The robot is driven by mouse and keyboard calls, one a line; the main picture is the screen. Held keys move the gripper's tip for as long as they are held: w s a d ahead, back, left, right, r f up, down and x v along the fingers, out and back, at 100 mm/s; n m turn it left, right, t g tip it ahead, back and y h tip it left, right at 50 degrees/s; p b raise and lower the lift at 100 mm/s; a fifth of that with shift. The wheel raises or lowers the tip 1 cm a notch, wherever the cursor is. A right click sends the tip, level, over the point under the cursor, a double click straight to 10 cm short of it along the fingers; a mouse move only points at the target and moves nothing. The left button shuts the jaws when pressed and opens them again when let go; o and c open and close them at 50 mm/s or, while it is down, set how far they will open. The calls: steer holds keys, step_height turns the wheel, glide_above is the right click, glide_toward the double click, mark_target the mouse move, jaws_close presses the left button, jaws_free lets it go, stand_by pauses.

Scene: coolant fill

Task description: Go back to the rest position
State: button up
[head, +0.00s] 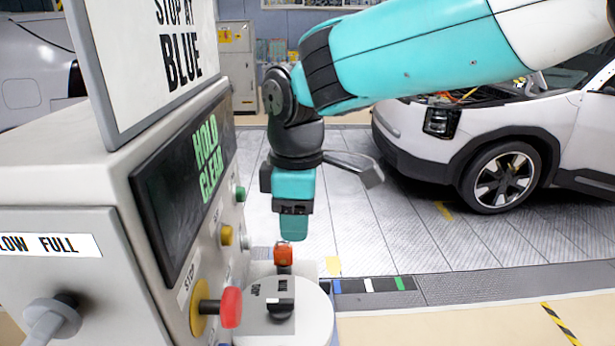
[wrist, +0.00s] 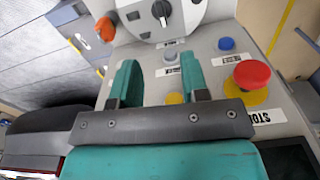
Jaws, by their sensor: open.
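My gripper (head: 293,228) hangs pointing down beside the machine's panel, above an orange-red piece (head: 283,255). In the wrist view my gripper's two teal fingers (wrist: 160,72) stand apart, open, with nothing held between them. The machine's display (head: 190,170) reads HOLD CLEAR. A red STOP button (head: 231,307) on a yellow base stands out from the panel; it also shows in the wrist view (wrist: 251,74). A black knob (head: 280,307) sits on a round pale top. I cannot tell from these views whether a fingertip touches anything.
A sign (head: 165,50) reading STOP AT BLUE rises above the machine at left. Green (head: 240,193) and yellow (head: 226,235) buttons project near my gripper. A white car (head: 470,140) with its front open stands at right. The grey floor (head: 400,220) between is clear.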

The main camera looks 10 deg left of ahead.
steer(key=s+d+r+m+y, duration=0.1)
steer(key=s+d+r+m, duration=0.2)
steer(key=d, duration=0.7)
steer(key=s+d+f+m+y, duration=0.1)
steer(key=s+d+m+y, duration=0.1)
steer(key=s+d+m, duration=0.6)
steer(key=s+d, duration=0.4)
steer(key=s, duration=0.2)
steer(key=shift+d+f+m+y, duration=0.15)
steer(key=shift+m+y, duration=0.15)
steer(key=shift+y, duration=0.1)
